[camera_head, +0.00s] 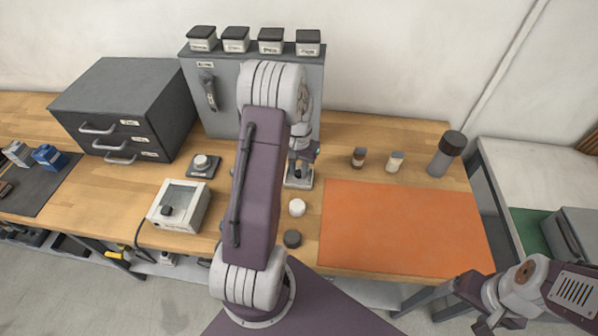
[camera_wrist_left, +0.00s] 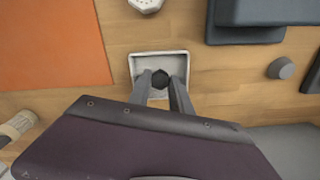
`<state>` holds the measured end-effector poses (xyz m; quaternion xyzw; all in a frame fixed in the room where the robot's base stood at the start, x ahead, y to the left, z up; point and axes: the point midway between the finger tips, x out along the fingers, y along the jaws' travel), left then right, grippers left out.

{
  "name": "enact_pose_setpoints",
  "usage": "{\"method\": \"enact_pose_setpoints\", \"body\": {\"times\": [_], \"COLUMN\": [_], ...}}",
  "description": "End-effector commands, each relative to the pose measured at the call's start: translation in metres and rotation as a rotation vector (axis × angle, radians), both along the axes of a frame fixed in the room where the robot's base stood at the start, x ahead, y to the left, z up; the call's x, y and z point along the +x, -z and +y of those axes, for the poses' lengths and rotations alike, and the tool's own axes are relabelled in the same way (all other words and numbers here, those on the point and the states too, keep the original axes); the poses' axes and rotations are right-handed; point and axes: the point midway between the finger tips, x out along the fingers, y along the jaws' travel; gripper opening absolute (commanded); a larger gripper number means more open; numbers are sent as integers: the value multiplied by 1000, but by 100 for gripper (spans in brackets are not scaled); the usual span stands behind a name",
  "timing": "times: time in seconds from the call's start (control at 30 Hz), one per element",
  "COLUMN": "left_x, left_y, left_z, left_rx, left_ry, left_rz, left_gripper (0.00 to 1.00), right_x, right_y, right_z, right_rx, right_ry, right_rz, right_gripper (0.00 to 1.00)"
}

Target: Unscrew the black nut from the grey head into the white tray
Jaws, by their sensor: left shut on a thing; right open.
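My left gripper (camera_head: 300,160) is shut on the black nut (camera_wrist_left: 160,79), seen between its fingertips (camera_wrist_left: 161,88) in the left wrist view. The nut is over the small white tray (camera_wrist_left: 137,66), within its outline. I cannot tell whether it touches the tray floor. In the head view the tray (camera_head: 299,184) shows just below the gripper. I cannot pick out the grey head for sure; my left arm covers part of the bench. My right gripper (camera_head: 474,305) is open and empty at the lower right, away from the bench objects.
An orange mat (camera_head: 400,230) lies right of the tray. A white round piece (camera_head: 297,207) and a dark round piece (camera_head: 292,239) lie in front. A white box (camera_head: 180,207), a dark drawer unit (camera_head: 125,105) and a grey cabinet (camera_head: 225,95) stand left and behind. Small bottles (camera_head: 395,161) stand behind the mat.

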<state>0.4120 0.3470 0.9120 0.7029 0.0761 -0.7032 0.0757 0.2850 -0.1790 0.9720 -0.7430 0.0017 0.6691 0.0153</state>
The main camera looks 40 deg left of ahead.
Motion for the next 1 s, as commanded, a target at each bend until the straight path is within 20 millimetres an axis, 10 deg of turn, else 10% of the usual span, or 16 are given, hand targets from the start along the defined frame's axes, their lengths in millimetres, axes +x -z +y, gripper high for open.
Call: {"method": "enact_pose_setpoints", "body": {"times": [0.47, 0.5, 0.57, 1.0], "left_x": [0, 0, 0, 2], "left_y": [18, 17, 17, -17], "left_z": [0, 0, 0, 0], "left_rx": [0, 0, 0, 3], "left_ry": [0, 0, 0, 0], "left_rz": [-1, -1, -1, -6], "left_gripper": [0, 33, 47, 47], "right_x": [0, 0, 0, 0], "right_y": [2, 1, 1, -2], "right_z": [0, 0, 0, 0], "right_rx": [0, 0, 0, 0], "right_ry": [0, 0, 0, 0], "right_rz": [0, 0, 0, 0], "right_gripper": [83, 83, 83, 83]}}
